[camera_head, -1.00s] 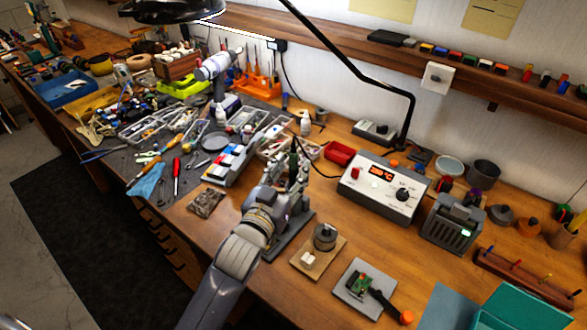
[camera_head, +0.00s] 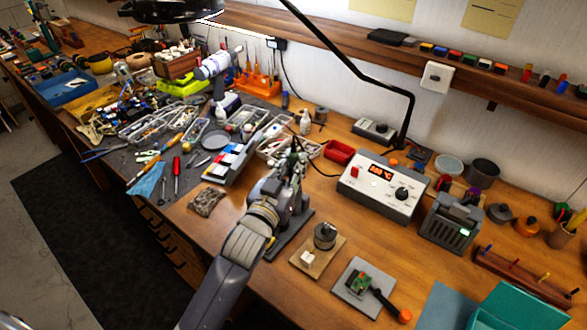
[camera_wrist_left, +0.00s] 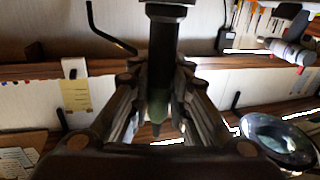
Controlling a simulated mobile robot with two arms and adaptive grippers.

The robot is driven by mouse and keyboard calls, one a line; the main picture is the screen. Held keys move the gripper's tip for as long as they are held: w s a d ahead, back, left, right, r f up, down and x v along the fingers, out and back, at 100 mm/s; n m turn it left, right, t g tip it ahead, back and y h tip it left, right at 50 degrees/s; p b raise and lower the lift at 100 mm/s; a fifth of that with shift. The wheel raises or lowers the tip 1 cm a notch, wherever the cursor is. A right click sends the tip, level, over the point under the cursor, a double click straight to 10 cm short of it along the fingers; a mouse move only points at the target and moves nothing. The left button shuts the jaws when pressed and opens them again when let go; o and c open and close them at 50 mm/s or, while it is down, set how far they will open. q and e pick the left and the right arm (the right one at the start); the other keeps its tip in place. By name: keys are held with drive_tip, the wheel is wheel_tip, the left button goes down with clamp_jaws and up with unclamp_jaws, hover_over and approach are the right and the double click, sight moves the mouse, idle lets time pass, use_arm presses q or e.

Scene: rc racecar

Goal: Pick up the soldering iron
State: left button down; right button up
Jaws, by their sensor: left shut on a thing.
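My left gripper (camera_head: 292,172) is over the workbench, left of the soldering station (camera_head: 383,188). In the left wrist view the gripper (camera_wrist_left: 158,118) is shut on the soldering iron (camera_wrist_left: 162,65), a dark upright handle with a greenish lower part between the fingers. In the head view the fingers hide most of the iron. A black cable runs from near the fingers toward the station. A dark grey base (camera_head: 289,242) lies on the bench below the gripper; I cannot tell whether the iron touches it. My right gripper is not in view.
A wooden block with a grey cylinder (camera_head: 325,236) and a grey pad with a small green board (camera_head: 361,283) lie right of my arm. A red tray (camera_head: 338,150) is behind the gripper. A lamp arm (camera_head: 376,78) hangs above. Tools crowd the left of the bench.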

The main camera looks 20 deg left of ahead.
use_arm(q)
wheel_tip(320, 180, up, 18)
drive_tip(key=shift+b, duration=0.45)
idle(0.4)
